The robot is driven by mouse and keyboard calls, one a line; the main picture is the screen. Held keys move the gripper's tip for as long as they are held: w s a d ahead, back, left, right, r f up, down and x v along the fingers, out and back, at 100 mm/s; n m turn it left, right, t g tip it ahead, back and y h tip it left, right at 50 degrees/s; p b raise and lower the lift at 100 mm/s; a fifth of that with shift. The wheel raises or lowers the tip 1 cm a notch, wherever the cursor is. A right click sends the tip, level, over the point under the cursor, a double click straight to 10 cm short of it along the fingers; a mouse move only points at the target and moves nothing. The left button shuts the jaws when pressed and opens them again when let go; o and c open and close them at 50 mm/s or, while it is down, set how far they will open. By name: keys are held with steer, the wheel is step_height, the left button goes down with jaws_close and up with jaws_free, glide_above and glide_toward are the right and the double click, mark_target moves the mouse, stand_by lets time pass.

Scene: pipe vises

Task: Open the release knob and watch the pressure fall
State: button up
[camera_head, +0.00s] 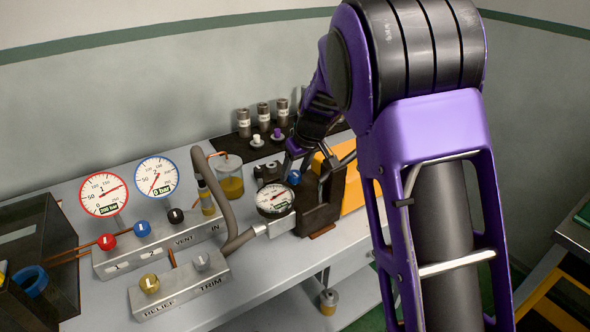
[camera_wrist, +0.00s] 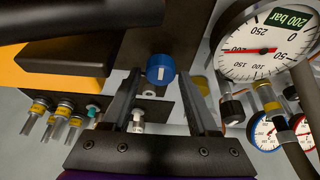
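A blue knob with white marks (camera_wrist: 160,68), which I take for the release knob, sits on the dark pump body in the wrist view. It shows small in the head view (camera_head: 294,177). My gripper (camera_wrist: 162,82) is open, with one finger on each side of the knob's line; I cannot tell whether either touches it. In the head view my gripper (camera_head: 297,162) is just above the knob, partly hidden by my arm. The pump's round gauge (camera_head: 275,199) also shows in the wrist view (camera_wrist: 265,62), where its display reads 200 bar and its needle stands near 200.
The red-rimmed gauge (camera_head: 104,194) shows 200 bar and the blue-rimmed gauge (camera_head: 156,177) 0 bar. Valve blocks (camera_head: 158,243) with coloured knobs stand left. A grey hose (camera_head: 237,236) runs beside the pump. Several small cylinders (camera_head: 263,114) stand behind. A yellow block (camera_head: 350,191) is close right.

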jaws_close()
steer(key=shift+b, duration=0.3)
steer(key=n+b, duration=0.1)
steer(key=n+y+b, duration=0.1)
steer(key=shift+w+d+f+n+g+b, duration=0.1)
steer(key=shift+f+n+g+b, duration=0.05)
steer(key=shift+n+g+b, duration=0.2)
steer(key=n+g+b, duration=0.1)
steer(key=n, duration=0.2)
steer(key=shift+n+y, duration=0.3)
steer(key=shift+n, duration=0.05)
steer(key=n, duration=0.1)
steer(key=n+g+p, duration=0.1)
steer(key=n, duration=0.1)
steer(key=n+g, duration=0.1)
steer(key=shift+w+r+n+p, duration=0.1)
steer(key=shift+r+n+p, duration=0.2)
steer(key=shift+f+n+g+p, duration=0.1)
steer(key=shift+n+g+p, duration=0.45)
steer(key=shift+n, duration=0.55)
steer(key=shift+n+g+p, duration=0.3)
steer(key=shift+n+p, duration=0.45)
steer(key=shift+n, duration=0.35)
